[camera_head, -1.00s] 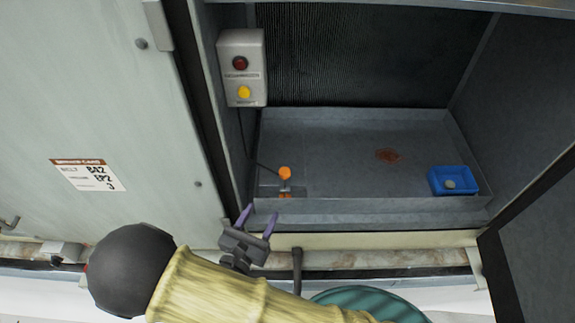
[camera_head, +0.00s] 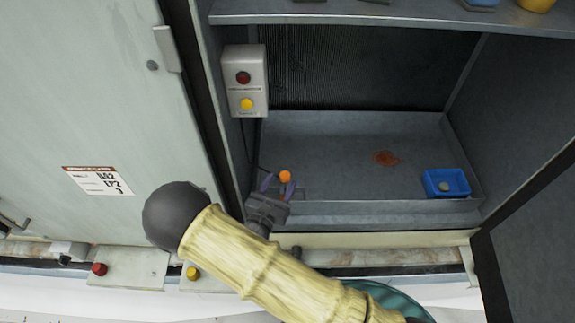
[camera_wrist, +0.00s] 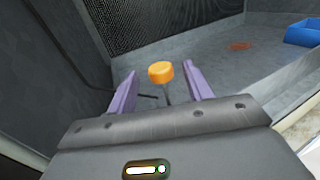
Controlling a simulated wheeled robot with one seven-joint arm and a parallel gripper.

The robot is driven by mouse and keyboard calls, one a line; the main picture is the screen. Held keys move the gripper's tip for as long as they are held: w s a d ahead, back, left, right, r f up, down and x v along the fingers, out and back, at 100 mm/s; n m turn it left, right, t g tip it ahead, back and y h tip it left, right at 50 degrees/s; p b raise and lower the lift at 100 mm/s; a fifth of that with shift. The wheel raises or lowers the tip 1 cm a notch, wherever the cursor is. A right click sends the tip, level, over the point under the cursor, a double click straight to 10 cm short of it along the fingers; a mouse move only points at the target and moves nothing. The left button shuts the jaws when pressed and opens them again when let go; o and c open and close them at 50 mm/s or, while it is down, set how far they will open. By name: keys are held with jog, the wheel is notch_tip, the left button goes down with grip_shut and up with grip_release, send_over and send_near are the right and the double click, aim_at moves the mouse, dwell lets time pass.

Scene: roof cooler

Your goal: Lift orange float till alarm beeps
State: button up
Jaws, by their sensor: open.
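The orange float (camera_head: 284,176) sits on a thin stem at the left front of the grey basin inside the cabinet. It also shows in the wrist view (camera_wrist: 161,72), ahead of my gripper and between the lines of its fingers. My gripper (camera_head: 278,186) is open, its two purple fingers apart on either side of the float in the head view; no contact is visible. The wrist view shows the gripper (camera_wrist: 162,84) too. The alarm box (camera_head: 245,82) on the left wall has a red lamp (camera_head: 243,78) above a yellow one (camera_head: 247,104).
A blue tray (camera_head: 446,183) with a small pale object stands at the basin's right. A rusty stain (camera_head: 386,158) marks the basin floor (camera_head: 335,140). The basin's front wall (camera_head: 390,207) and the cabinet's left edge are close to my gripper. A shelf (camera_head: 390,17) hangs above.

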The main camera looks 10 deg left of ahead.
jog(key=w, duration=0.2)
jog(key=w+p, duration=0.1)
jog(key=w+d+p, duration=0.1)
jog(key=w, duration=0.1)
jog(key=shift+w, duration=0.35)
jog(key=shift+a, duration=0.1)
